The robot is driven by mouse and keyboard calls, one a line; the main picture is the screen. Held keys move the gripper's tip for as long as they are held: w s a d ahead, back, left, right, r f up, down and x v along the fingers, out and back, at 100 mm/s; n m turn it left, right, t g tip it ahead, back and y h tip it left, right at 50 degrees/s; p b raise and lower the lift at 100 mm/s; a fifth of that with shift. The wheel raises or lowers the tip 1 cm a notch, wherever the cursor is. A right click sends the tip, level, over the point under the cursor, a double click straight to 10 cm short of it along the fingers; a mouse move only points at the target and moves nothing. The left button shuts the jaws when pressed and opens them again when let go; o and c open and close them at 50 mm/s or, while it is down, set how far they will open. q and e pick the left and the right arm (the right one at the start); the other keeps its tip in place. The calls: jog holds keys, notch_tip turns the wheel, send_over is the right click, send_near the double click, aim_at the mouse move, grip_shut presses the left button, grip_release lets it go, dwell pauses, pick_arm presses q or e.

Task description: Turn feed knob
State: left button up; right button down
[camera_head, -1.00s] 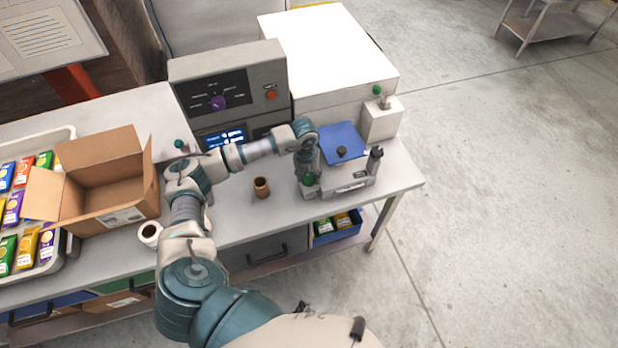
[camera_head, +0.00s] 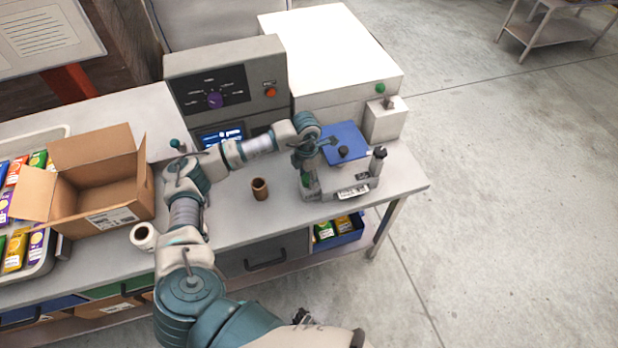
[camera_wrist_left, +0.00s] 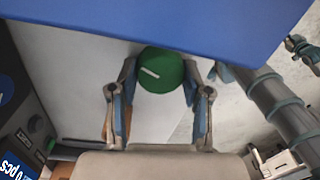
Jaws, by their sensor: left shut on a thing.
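The green round knob with a white mark (camera_wrist_left: 160,70) sits between the two fingers of my left gripper (camera_wrist_left: 160,90) in the left wrist view. The fingers are shut on its sides. In the head view my left gripper (camera_head: 308,172) reaches down at the left side of the small bench device with a blue plate (camera_head: 346,137), and the wrist hides most of the knob. A dark tip at the lower edge (camera_head: 302,316) may be my right gripper; its finger state is unclear.
A brown cup (camera_head: 260,189), a paper roll (camera_head: 144,236) and an open carton (camera_head: 100,190) are on the bench (camera_head: 235,220).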

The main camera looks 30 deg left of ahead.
aim_at(307, 174)
pick_arm(q)
jog(key=shift+w+a+r+m, duration=0.1)
jog(key=shift+m, duration=0.5)
pick_arm(e)
jog(key=shift+w+a+r, duration=0.15)
jog(key=shift+w, duration=0.7)
pick_arm(q)
jog(key=o, duration=1.2)
pick_arm(e)
jog(key=shift+s, duration=0.1)
pick_arm(q)
jog(key=r, duration=1.1)
jog(key=shift+w+a+r, duration=0.2)
jog(key=shift+a+r, duration=0.2)
